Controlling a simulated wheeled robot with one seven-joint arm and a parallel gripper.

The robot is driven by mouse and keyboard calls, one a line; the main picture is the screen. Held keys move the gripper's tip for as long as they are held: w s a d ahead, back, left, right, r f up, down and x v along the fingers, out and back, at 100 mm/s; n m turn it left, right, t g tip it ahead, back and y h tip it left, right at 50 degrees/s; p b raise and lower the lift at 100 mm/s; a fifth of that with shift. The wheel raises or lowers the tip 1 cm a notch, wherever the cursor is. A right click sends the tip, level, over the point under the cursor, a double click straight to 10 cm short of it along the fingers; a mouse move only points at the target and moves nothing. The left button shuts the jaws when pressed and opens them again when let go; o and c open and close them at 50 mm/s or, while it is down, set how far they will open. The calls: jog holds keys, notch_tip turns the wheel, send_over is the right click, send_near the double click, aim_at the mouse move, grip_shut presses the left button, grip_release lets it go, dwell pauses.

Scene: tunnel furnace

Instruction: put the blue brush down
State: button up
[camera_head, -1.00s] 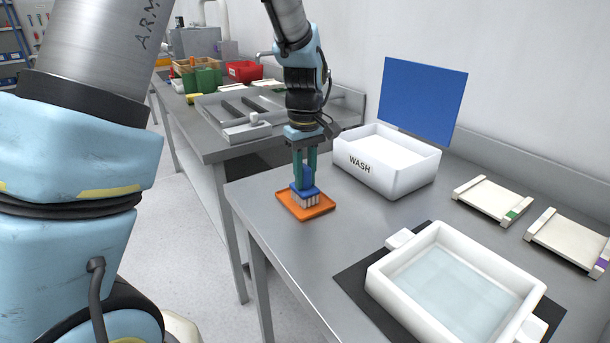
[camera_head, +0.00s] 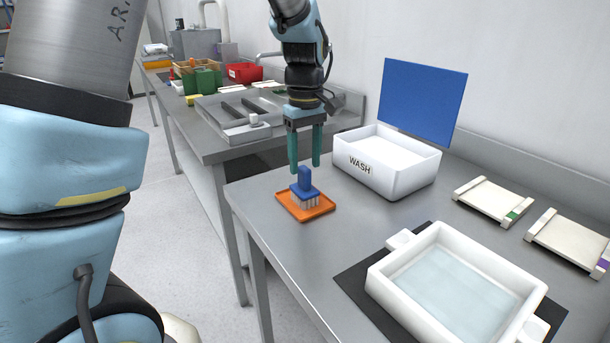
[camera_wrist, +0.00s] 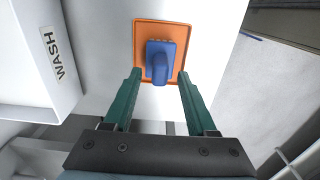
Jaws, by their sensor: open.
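The blue brush (camera_head: 305,187) stands upright, bristles down, on an orange tray (camera_head: 318,211) near the left edge of the metal table. In the wrist view the brush (camera_wrist: 161,61) shows from above, on the orange tray (camera_wrist: 143,28). My gripper (camera_head: 304,167) is above the brush, its two green fingers spread apart and empty. The wrist view also shows my gripper (camera_wrist: 159,80) open, with the brush beyond the fingertips and nothing between them.
A white WASH bin (camera_head: 395,178) stands just right of the tray, with a blue panel (camera_head: 422,102) behind it. A white basin of clear liquid (camera_head: 385,272) sits on a dark mat in front. Two pale racks (camera_head: 492,200) lie at the right. Bare table lies between tray and basin.

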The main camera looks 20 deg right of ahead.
notch_tip(320, 180, up, 8)
jog(key=shift+f, duration=0.25)
jog(key=w+a+f+m, duration=0.1)
jog(key=a+f, duration=0.1)
jog(key=a, duration=0.5)
jog(key=w+a+f, duration=0.2)
jog(key=a+f, duration=0.1)
jog(key=a, duration=0.4)
jog(key=s+a+f+m, duration=0.1)
jog(key=s+a+f, duration=0.2)
jog(key=a, duration=0.5)
jog(key=s+a+f+m+t, duration=0.1)
jog(key=s+a+f, duration=0.2)
jog(key=a, duration=0.5)
jog(key=shift+s+a+t, duration=0.15)
jog(key=shift+s+t, duration=0.15)
jog(key=shift+s, duration=0.1)
jog(key=shift+r, duration=0.1)
